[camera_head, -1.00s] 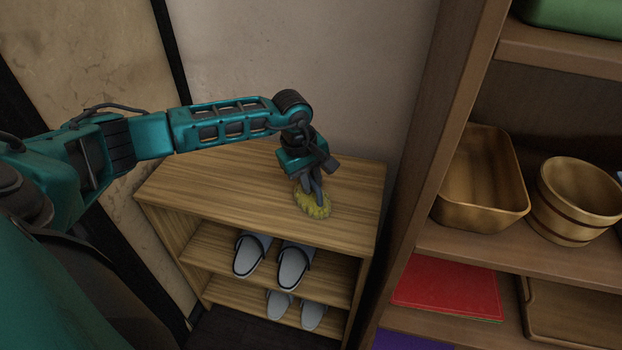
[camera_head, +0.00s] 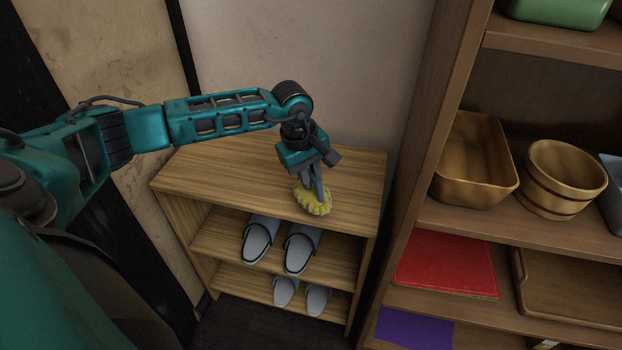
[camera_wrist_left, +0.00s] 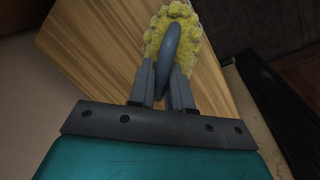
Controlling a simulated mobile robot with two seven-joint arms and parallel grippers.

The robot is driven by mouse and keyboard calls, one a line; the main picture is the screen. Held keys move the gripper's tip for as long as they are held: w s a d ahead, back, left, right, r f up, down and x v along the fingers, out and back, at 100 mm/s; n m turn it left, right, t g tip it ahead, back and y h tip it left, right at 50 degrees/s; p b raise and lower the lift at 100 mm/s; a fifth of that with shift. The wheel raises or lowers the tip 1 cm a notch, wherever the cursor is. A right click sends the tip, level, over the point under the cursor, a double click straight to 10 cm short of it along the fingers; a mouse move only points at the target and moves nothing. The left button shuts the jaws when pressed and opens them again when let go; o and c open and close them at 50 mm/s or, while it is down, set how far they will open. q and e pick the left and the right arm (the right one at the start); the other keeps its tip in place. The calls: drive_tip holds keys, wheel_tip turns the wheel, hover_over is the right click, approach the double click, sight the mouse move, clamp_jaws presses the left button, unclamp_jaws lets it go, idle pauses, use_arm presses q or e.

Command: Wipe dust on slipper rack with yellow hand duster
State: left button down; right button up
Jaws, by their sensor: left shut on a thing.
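The slipper rack (camera_head: 230,185) is a striped wooden unit against the wall, with pairs of grey slippers on its two lower shelves. My left gripper (camera_head: 314,190) is shut on the yellow hand duster (camera_head: 314,203). The duster's fluffy yellow head is at the front part of the rack's top, right of the middle. It seems to touch the top there. In the left wrist view, the grey handle loop of the duster (camera_wrist_left: 187,22) sits between the two fingers (camera_wrist_left: 165,85), with the wooden top behind. No dust can be made out. My right gripper is not in view.
A tall brown shelf (camera_head: 425,150) stands close to the rack's right side. It holds a wooden basin (camera_head: 470,180), a wooden bucket (camera_head: 560,180), a red item (camera_head: 445,265) and a tray. The left part of the rack top is clear. A wall is behind.

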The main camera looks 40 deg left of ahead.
use_arm(q)
drive_tip(key=shift+r+p, duration=1.25)
drive_tip(key=shift+r, duration=1.3)
